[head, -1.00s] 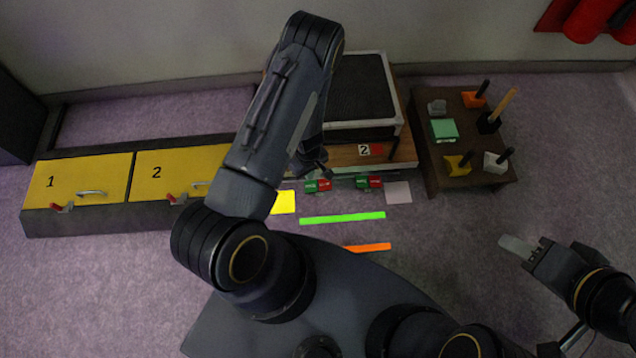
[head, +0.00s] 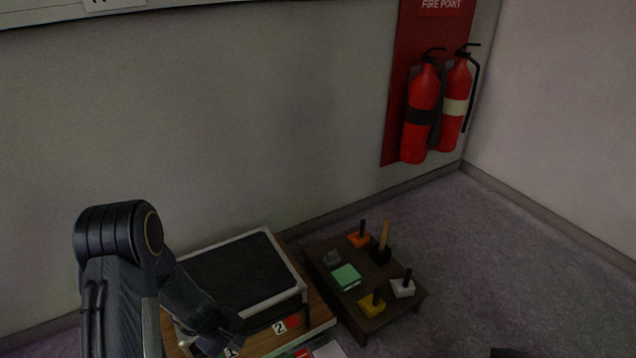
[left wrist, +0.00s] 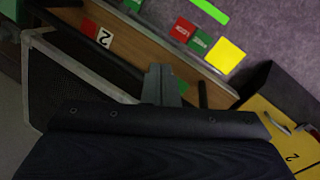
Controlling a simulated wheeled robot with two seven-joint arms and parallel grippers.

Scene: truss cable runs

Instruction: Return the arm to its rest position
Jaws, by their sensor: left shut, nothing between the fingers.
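My left arm (head: 120,265) comes up from the bottom left in the head view, its elbow raised and its forearm sloping down to the right. My left gripper (left wrist: 160,85) shows in the left wrist view, its fingers together and empty. It is over the wooden bench edge beside the black mesh-topped frame (left wrist: 75,85). In the head view that frame (head: 235,272) stands behind my left forearm, and the fingertips are hard to make out. My right gripper is out of view.
A low dark table (head: 342,302) with several small handled blocks stands right of the frame. Two red extinguishers (head: 422,115) hang on the back wall. A yellow drawer front (left wrist: 270,125) and yellow square (left wrist: 225,56) show in the left wrist view.

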